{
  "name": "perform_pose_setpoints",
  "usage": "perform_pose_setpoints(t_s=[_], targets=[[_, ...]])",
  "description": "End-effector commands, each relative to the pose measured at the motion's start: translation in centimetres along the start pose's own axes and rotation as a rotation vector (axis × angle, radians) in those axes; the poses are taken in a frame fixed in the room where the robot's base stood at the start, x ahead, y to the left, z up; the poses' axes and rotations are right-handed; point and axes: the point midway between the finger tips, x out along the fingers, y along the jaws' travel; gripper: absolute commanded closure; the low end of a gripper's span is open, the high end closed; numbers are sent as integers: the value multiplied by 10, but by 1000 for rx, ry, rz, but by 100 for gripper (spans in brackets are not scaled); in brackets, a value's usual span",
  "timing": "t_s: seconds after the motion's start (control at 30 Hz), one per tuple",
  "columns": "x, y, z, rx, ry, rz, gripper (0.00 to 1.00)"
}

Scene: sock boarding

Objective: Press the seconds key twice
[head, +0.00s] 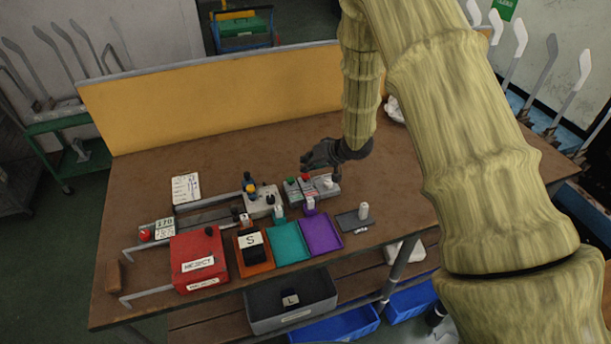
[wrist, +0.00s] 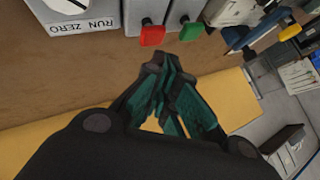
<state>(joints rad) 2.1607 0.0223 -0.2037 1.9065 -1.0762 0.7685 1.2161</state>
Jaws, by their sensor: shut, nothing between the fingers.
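A red key (wrist: 152,35) and a green key (wrist: 190,31) stick out of two grey counter units in the wrist view. In the head view the red key (head: 305,177) and green key (head: 290,180) are on the grey units behind the coloured trays. I cannot read which one is the seconds key. My gripper (head: 307,164) is shut and empty, just behind and above the units. In the wrist view the fingertips of my gripper (wrist: 160,62) are together, close to the red key and apart from it.
A grey box marked RUN ZERO (wrist: 85,25) stands beside the counters. Orange (head: 266,265), teal (head: 287,243) and purple (head: 321,233) trays and a red box (head: 198,256) lie in front. A yellow panel (head: 215,100) closes the table's back; the wood before it is clear.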

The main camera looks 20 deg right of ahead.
Motion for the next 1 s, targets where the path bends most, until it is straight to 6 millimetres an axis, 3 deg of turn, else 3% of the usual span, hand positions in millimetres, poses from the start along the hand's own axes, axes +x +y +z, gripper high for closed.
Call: perform_pose_setpoints(t_s=[1.0], targets=[[6,4,4,0,0,0,100]])
